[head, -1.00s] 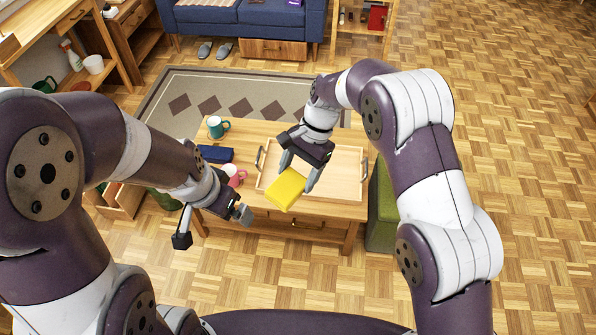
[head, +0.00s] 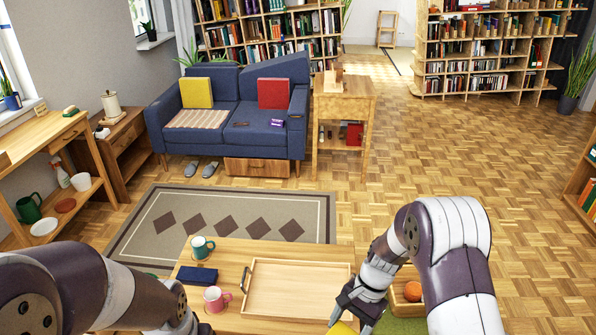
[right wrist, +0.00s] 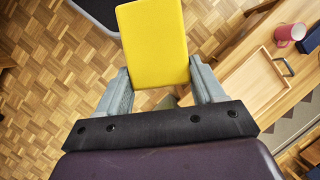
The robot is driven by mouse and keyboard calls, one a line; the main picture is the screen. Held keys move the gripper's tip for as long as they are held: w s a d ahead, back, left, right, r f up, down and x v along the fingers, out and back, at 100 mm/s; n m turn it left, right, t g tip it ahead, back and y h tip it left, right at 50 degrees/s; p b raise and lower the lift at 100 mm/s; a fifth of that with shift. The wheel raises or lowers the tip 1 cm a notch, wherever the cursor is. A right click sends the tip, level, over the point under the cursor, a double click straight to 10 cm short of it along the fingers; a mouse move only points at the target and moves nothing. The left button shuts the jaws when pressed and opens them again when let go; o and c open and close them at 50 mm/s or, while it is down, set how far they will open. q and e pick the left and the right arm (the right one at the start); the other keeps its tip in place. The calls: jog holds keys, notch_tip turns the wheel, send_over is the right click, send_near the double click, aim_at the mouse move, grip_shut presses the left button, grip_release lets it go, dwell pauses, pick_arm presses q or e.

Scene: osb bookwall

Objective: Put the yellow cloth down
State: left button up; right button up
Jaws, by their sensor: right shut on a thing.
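The yellow cloth (right wrist: 153,42) is a folded block held between the fingers of my right gripper (right wrist: 162,85) in the right wrist view. That gripper is shut on it. In the head view my right gripper (head: 345,308) is at the bottom edge, near the front right of the coffee table (head: 215,262), and only a bit of yellow cloth (head: 342,328) shows. In the wrist view floor lies behind the cloth, with the table to its right. My left arm comes in at the lower left of the head view; its gripper is out of the picture.
A wooden tray (head: 297,308) lies bare on the table. Left of it are a pink mug (head: 213,299), a teal mug (head: 201,247) and a dark blue case (head: 197,276). An orange (head: 413,291) sits right of the table. A blue sofa (head: 228,125) stands behind the rug (head: 170,210).

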jog(key=s+d+m, duration=0.1)
jog(key=d+m, duration=0.1)
jog(key=d, duration=0.5)
jog(key=shift+s+d+f+m+t+y, duration=0.15)
jog(key=shift+s+d+m+t+y, duration=0.15)
jog(key=shift+s+t, duration=0.1)
jog(key=shift+f, duration=0.1)
notch_tip(320, 180, down, 12)
jog(key=s+b, duration=0.1)
jog(key=b, duration=1.7)
jog(key=shift+d, duration=0.2)
jog(key=shift+f, duration=0.15)
